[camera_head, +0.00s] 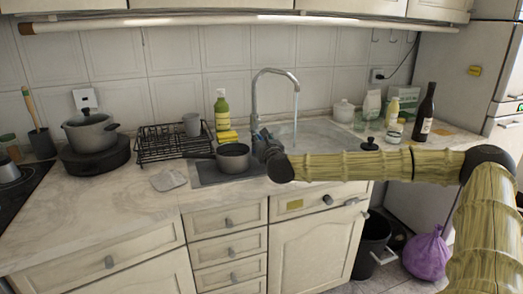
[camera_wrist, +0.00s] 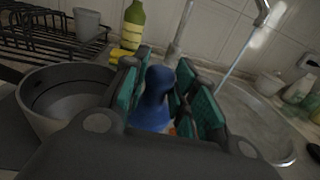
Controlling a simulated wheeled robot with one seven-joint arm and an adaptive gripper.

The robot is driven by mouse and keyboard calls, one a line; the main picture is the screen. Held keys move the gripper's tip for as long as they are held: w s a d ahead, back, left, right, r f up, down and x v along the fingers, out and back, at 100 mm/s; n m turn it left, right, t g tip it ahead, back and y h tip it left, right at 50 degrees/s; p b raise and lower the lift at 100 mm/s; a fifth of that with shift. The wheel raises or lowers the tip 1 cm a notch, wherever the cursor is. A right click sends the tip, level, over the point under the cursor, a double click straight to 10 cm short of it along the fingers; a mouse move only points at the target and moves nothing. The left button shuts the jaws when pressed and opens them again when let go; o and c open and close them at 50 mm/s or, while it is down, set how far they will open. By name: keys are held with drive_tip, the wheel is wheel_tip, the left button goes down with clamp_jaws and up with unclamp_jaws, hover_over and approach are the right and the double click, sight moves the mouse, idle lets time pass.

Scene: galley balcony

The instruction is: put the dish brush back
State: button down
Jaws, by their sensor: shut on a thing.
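My gripper (camera_head: 262,136) is above the counter at the left front rim of the sink, just right of a grey pot. In the wrist view its teal-padded fingers (camera_wrist: 165,98) are shut on a smooth blue piece (camera_wrist: 155,92), which looks like the dish brush. Only its rounded blue part shows clearly, with a small orange patch low beside it. The rest is hidden by the fingers and the gripper body. A green bottle (camera_head: 221,112) with a yellow sponge (camera_head: 227,136) in front stands behind the pot.
The grey pot (camera_head: 233,158) sits close to my gripper's left. The tap (camera_head: 253,95) stands behind it, running water into the sink (camera_head: 322,133). A black dish rack (camera_head: 172,146) holds a grey cup. Bottles and jars stand right of the sink. The left front counter is mostly clear.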

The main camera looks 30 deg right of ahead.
drive_tip(key=shift+f+b, duration=0.3)
drive_tip(key=shift+f, duration=1.75)
drive_tip(key=shift+f, duration=0.2)
drive_tip(key=c, duration=1.1)
unclamp_jaws()
drive_tip(key=shift+c, duration=0.2)
drive_tip(key=shift+r+p, duration=0.15)
drive_tip(key=shift+p, duration=0.35)
drive_tip(key=b+v, duration=0.1)
drive_tip(key=v, duration=0.9)
drive_tip(key=shift+d, duration=0.15)
drive_tip(key=shift+s+a, duration=0.2)
drive_tip(key=shift+s, duration=0.25)
